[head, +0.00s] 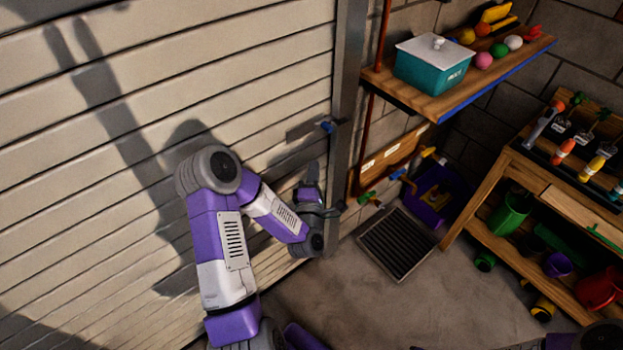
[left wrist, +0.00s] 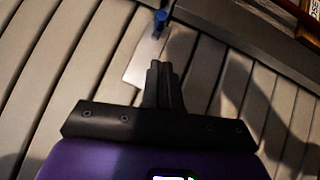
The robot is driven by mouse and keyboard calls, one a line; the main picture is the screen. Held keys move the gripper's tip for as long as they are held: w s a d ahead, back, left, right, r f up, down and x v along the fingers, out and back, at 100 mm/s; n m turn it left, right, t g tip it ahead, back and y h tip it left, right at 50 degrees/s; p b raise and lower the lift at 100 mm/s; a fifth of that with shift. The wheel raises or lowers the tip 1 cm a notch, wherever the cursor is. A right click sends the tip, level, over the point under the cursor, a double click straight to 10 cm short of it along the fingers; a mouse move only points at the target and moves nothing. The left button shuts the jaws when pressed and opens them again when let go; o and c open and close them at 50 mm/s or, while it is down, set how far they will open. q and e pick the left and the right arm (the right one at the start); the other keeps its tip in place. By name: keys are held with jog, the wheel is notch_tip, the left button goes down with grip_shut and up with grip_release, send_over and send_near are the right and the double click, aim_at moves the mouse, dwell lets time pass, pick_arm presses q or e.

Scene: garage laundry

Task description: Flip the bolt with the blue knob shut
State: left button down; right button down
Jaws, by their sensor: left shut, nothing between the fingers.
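The bolt's blue knob (head: 326,126) sits at the right end of a flat grey metal plate (head: 302,131) on the slatted garage door, beside the upright door frame. My left gripper (head: 313,168) is just below the bolt, its fingers pointing up toward it. In the left wrist view the shut, empty fingers (left wrist: 161,68) stand over the plate (left wrist: 143,62), short of the blue knob (left wrist: 161,17). I see a gap between fingertips and knob; whether the fingers touch the plate I cannot tell. My right gripper is not in view.
The metal door frame (head: 349,80) stands right of the bolt. A wooden shelf (head: 425,103) with a teal box (head: 434,65) is on the right wall. A drain grate (head: 398,243) lies on the floor near a wooden workbench (head: 560,185).

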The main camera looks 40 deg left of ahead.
pick_arm(q)
jog(key=shift+v, duration=1.3)
jog(key=s+d+f+m+g+h, duration=0.2)
jog(key=d+f+m+g+h, duration=0.4)
jog(key=d+f+m+h, duration=0.9)
jog(key=s+d+f+m+g, duration=0.4)
jog(key=s+d+f+g, duration=0.1)
jog(key=s, duration=0.3)
jog(key=s+d+f+m+g, duration=0.4)
jog(key=s+d+f+g, duration=0.1)
jog(key=s+f, duration=0.2)
jog(key=shift+s+m+g+p, duration=0.3)
jog(key=shift+s+g+p, duration=0.1)
jog(key=shift+s, duration=0.45)
